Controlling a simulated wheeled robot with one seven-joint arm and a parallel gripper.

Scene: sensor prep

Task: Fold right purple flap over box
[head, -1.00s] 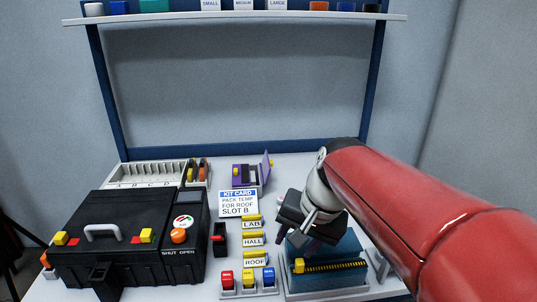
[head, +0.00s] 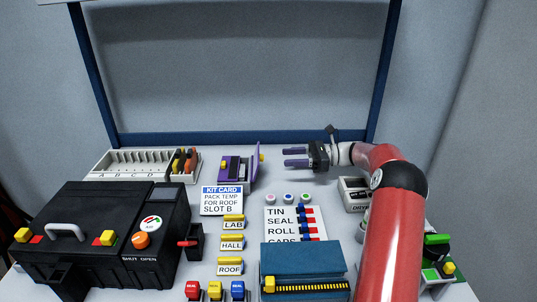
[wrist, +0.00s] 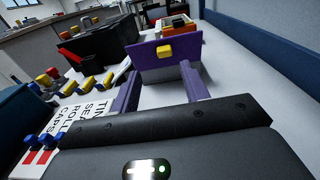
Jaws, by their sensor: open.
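The small purple box (head: 232,172) stands at the back middle of the table, with its left purple flap lying low and bearing a yellow knob (head: 224,164). Its right purple flap (head: 254,166) stands nearly upright, with a yellow knob (head: 262,157) on its outer face. The flap also fills the upper middle of the wrist view (wrist: 150,68), hiding most of the box. My gripper (head: 286,156) is open and empty to the right of the flap. Its two purple fingers point left toward the knob, with a gap between.
A white slotted rack (head: 130,166) is left of the box, with a kit card (head: 221,200) in front. A black case (head: 90,225) is at front left. A blue zippered pouch (head: 303,260), label board (head: 283,222) and small round buttons (head: 288,197) lie nearer me.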

